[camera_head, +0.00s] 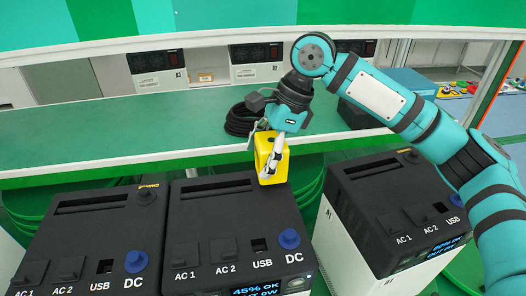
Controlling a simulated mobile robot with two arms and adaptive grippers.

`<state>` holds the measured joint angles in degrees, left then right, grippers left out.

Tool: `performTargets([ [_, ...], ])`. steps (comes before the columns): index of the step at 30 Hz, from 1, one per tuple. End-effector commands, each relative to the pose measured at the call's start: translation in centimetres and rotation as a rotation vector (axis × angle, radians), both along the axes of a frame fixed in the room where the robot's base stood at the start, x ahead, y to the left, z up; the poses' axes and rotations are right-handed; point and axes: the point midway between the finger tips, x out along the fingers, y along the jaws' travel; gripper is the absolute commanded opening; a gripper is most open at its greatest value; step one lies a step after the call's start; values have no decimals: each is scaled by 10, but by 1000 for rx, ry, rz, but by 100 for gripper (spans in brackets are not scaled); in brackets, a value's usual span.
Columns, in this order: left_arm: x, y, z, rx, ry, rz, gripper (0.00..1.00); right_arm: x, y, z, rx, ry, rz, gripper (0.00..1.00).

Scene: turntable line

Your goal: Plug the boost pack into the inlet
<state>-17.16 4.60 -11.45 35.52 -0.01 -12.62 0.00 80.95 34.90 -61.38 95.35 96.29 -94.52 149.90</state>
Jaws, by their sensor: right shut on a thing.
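My right gripper (273,160) points down and is shut on a yellow block (266,146), which looks like the boost pack. The block is over the back right corner of the middle black-topped power unit (210,222). Its lower end is at or just above the top; I cannot tell whether it touches or is seated. The middle unit's inlet does not show and may be behind the block. Similar round black sockets show on the left unit (147,196) and the right unit (411,157), beside yellow marks. My left gripper is not in view.
Blue DC knobs (289,238) stand up from the unit tops.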

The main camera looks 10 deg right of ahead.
Motion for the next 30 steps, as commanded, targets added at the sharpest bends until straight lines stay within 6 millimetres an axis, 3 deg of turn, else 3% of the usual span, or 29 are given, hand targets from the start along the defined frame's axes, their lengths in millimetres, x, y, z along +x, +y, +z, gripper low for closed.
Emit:
performTargets([
  [17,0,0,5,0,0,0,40,0,0,-8,3,-3,0,13],
  [18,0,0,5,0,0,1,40,0,0,-9,3,-4,1,72],
  [24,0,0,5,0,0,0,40,0,0,-9,2,-2,0,98],
  [30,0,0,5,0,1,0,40,0,0,-10,0,-1,0,100],
])
